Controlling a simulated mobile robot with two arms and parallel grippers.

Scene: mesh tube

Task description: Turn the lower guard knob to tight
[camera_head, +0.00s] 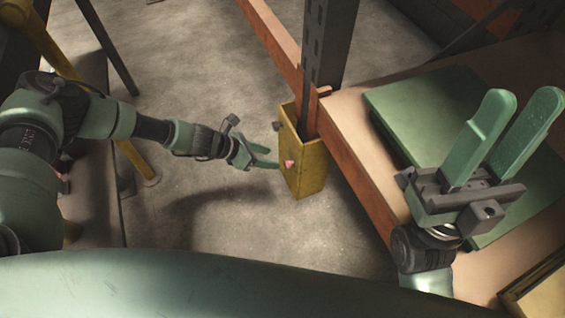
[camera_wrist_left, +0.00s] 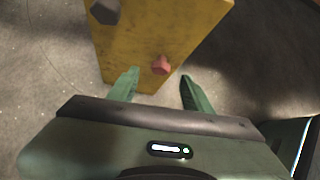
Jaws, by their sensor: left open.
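A yellow guard (camera_head: 308,175) stands around the foot of a dark post. Its lower knob (camera_head: 289,163) is small and pinkish red; in the left wrist view the red knob (camera_wrist_left: 160,65) is near the guard's lower edge. A dark upper knob (camera_head: 277,126) sits higher on the guard and shows in the left wrist view (camera_wrist_left: 104,11). My left gripper (camera_head: 270,158) is open in front of the guard. In the left wrist view its fingertips (camera_wrist_left: 159,77) lie on either side of the red knob; contact cannot be told. My right gripper (camera_head: 519,97) is open and empty.
The dark perforated post (camera_head: 328,55) rises out of the guard beside an orange beam (camera_head: 345,175). A shelf with a green mat (camera_head: 415,95) lies at the right, under my right gripper. The concrete floor (camera_head: 200,225) left of the guard is clear.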

